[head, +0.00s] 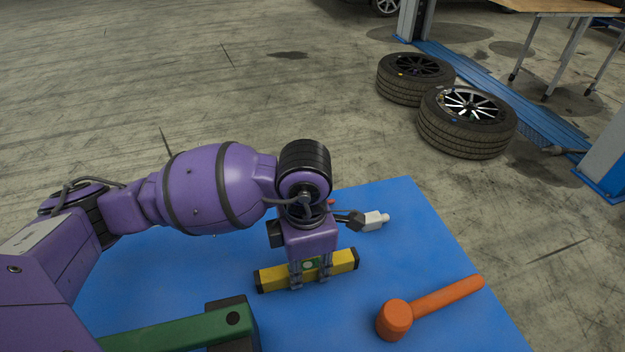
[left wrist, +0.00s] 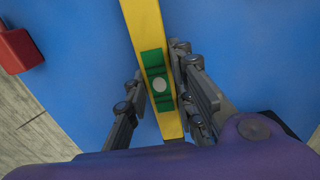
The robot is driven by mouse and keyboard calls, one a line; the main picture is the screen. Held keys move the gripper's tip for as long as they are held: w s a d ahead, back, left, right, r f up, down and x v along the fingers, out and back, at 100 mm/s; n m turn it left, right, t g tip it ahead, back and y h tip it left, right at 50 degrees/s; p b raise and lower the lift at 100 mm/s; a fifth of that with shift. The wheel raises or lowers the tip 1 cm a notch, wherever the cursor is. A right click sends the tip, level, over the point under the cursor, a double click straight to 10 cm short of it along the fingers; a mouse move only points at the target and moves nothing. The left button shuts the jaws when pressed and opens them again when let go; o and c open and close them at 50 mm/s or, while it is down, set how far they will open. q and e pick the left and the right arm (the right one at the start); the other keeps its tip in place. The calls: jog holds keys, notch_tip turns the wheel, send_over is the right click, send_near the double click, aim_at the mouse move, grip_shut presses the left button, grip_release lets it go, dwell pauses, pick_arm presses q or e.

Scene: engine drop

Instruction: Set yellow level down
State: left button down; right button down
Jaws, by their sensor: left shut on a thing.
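The yellow level (head: 340,262) is a long yellow bar with black ends and a green middle. It lies along the blue table top (head: 420,240) in the head view; whether it touches the surface or hangs just above it, I cannot tell. My left gripper (head: 311,279) reaches down over its middle and is shut on it, one finger on each side. In the left wrist view the level (left wrist: 144,25) runs between the fingers of the gripper (left wrist: 160,105), with a white round spot on its green part. My right gripper is not in view.
An orange mallet (head: 432,304) lies right of the level. A green and black tool (head: 175,332) lies at the front left. A white and black item (head: 370,221) lies behind the level. Two tyres (head: 466,122) rest on the floor beyond the table.

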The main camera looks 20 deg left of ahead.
aim_at(308, 265)
pick_arm(q)
jog(key=shift+f, duration=0.1)
jog(key=c, duration=1.5)
grip_release()
notch_tip(308, 265, up, 12)
jog(key=shift+r+p, duration=0.2)
jog(key=shift+p, duration=0.1)
